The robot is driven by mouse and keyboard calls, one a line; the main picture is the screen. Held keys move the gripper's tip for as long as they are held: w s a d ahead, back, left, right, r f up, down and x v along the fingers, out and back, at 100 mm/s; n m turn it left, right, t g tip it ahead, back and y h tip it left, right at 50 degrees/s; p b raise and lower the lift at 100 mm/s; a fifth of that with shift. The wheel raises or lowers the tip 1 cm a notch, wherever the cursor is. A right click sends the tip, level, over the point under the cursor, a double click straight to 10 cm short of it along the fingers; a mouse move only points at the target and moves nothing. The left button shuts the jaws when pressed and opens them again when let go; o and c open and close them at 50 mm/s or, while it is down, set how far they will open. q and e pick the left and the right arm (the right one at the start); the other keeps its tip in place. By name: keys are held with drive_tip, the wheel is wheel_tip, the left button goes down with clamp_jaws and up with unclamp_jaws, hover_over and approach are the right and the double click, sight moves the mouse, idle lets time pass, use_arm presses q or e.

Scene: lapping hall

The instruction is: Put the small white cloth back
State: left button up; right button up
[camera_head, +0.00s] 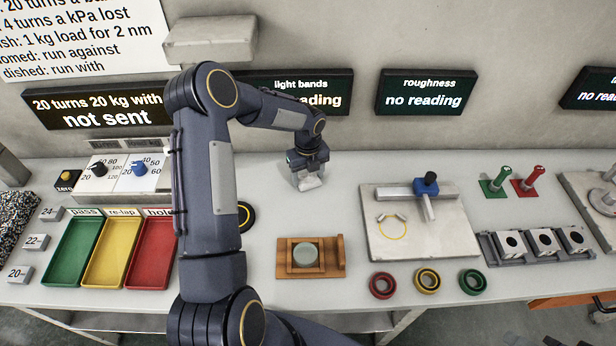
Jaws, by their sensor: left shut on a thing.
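My left gripper (306,176) reaches over the back of the bench, pointing down, a little left of the middle. It is shut on a small white thing (311,183), which looks like the small white cloth. The cloth is mostly hidden by the fingers, and I cannot tell whether it touches the bench top. My right gripper is not in view.
A wooden holder (284,270) with a round glass piece stands in front of the gripper. Green (66,262), yellow (100,270) and red (141,268) trays lie left. A stone plate (385,246) with a gauge stands right. Bare bench (340,195) surrounds the gripper.

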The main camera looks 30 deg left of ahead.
use_arm(q)
drive_tip(key=shift+f, duration=0.15)
drive_tip(key=o, duration=0.9)
drive_tip(key=shift+r, duration=0.2)
wheel_tip(320, 180, up, 12)
drive_tip(key=p, duration=0.8)
wheel_tip(320, 180, up, 12)
drive_tip(key=n+t, duration=0.1)
drive_tip(key=n, duration=0.6)
hover_over(308, 177)
drive_tip(key=s+d, duration=0.2)
drive_tip(key=s, duration=0.5)
drive_tip(key=s+d+r+n+t+h, duration=0.1)
drive_tip(key=s+d+r+n, duration=0.1)
drive_tip(key=s+n, duration=0.4)
drive_tip(key=s+d+r+n+t+h, duration=0.1)
drive_tip(key=s+d+r+n+t, duration=0.1)
drive_tip(key=s+d+n, duration=0.2)
drive_tip(key=s+d+r+n+t+h, duration=0.1)
drive_tip(key=s+d+r+n, duration=0.2)
drive_tip(key=s+n, duration=0.7)
drive_tip(key=shift+s+d+r+t+h, duration=0.1)
drive_tip(key=shift+s+d+t+h, duration=0.1)
drive_tip(key=shift+s, duration=0.35)
drive_tip(key=shift+s+d+t+h, duration=0.1)
drive_tip(key=shift+s+h, duration=0.1)
drive_tip(key=shift+s, duration=0.35)
